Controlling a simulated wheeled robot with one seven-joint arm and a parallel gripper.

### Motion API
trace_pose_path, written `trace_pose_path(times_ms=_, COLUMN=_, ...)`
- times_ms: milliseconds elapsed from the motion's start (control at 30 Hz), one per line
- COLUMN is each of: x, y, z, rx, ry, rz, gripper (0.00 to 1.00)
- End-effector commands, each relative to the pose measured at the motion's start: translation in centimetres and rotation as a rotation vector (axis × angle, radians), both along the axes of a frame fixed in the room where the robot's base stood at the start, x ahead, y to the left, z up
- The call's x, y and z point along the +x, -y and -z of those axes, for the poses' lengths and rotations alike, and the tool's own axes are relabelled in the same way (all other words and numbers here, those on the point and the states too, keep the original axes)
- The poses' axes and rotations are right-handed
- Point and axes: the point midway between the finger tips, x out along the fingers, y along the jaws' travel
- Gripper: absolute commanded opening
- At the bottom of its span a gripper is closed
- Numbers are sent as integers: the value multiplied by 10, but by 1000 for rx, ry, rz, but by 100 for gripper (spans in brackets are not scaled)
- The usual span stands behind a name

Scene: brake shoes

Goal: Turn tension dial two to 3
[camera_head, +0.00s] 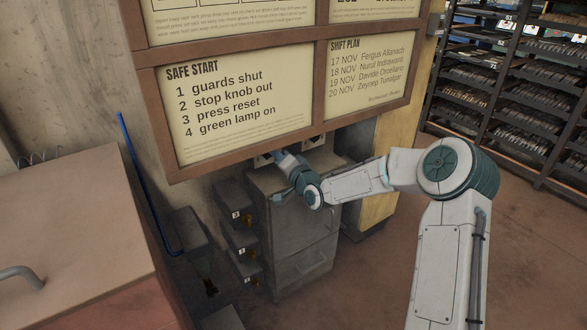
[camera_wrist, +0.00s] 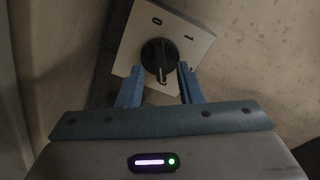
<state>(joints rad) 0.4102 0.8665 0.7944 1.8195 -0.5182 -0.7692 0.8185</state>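In the wrist view, a black rotary dial (camera_wrist: 154,50) sits on a white square plate (camera_wrist: 128,48). The plate shows marks that look like 0 and 1. The dial's grip bar, with a pale line, points toward my gripper, roughly away from the 0. My gripper (camera_wrist: 160,72) has its two blue fingers apart, one on each side of the grip bar, with gaps visible. In the head view, my gripper (camera_head: 280,172) is at the wall above a grey cabinet, partly hidden by my wrist. I cannot read which dial number this is.
A second pale plate (camera_head: 314,142) with a dark knob is to the right under the notice board (camera_head: 240,105). A brown-topped box (camera_head: 70,225) is at the left.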

Motion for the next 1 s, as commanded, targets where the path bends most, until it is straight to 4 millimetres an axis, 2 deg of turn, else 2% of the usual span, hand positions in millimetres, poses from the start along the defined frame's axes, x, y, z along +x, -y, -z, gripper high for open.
trace_pose_path(times_ms=400, x=-68, y=49, z=-2, rx=-2, ry=-1, rz=4, gripper=33)
trace_pose_path(times_ms=600, x=-92, y=66, z=-1, rx=-1, ry=-2, rz=5, gripper=33)
trace_pose_path(times_ms=767, x=-101, y=72, z=0, rx=0, ry=0, rz=5, gripper=33)
trace_pose_path(times_ms=1000, x=-102, y=72, z=0, rx=0, ry=0, rz=4, gripper=33)
